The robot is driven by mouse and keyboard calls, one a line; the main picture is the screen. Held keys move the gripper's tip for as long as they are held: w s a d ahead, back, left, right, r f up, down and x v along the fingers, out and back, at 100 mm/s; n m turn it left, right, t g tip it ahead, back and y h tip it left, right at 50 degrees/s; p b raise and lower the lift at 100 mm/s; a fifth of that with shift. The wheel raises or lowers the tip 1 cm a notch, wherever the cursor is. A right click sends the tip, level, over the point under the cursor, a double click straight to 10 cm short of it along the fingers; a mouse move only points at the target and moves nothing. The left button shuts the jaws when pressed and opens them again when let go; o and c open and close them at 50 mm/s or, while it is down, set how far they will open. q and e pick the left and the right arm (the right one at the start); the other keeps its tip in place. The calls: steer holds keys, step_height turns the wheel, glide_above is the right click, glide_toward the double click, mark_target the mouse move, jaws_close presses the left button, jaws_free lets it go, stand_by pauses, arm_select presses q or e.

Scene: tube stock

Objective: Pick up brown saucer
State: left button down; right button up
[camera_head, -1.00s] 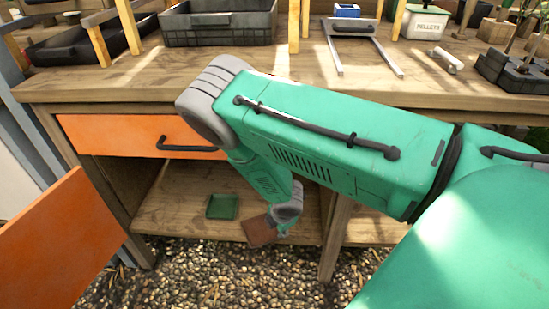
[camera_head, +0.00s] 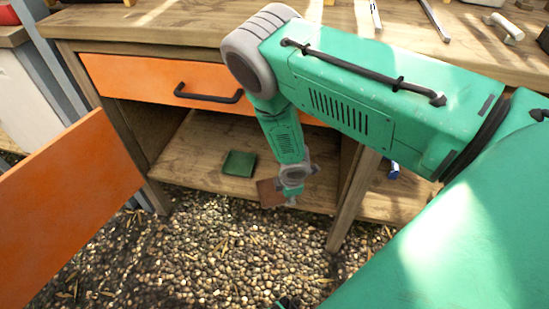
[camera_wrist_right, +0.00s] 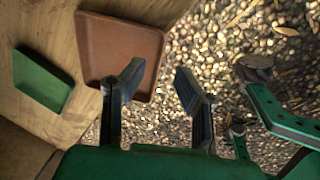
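The brown saucer (camera_head: 268,193) is square with a raised rim. It lies at the front edge of the lower shelf, partly hidden by my right arm. In the right wrist view the brown saucer (camera_wrist_right: 115,45) shows almost whole. My right gripper (camera_wrist_right: 159,72) is open there. One finger overlaps the saucer's near edge in the picture, and the other is over the gravel past its right side. Contact cannot be told. In the head view my right gripper (camera_head: 291,198) is small, beside the saucer.
A green saucer (camera_head: 239,164) lies left of the brown one on the lower shelf (camera_head: 205,140). An open orange door (camera_head: 70,195) stands at the left. An orange drawer front (camera_head: 150,78) is above the shelf. Gravel (camera_head: 190,250) covers the ground in front.

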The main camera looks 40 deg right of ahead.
mark_target(274, 192)
steer(key=f, duration=0.1)
steer(key=f+b, duration=0.1)
steer(key=f, duration=0.1)
steer(key=w+f+b, duration=0.1)
steer(key=f, duration=0.1)
jaws_close()
steer(key=shift+s+r, duration=0.1)
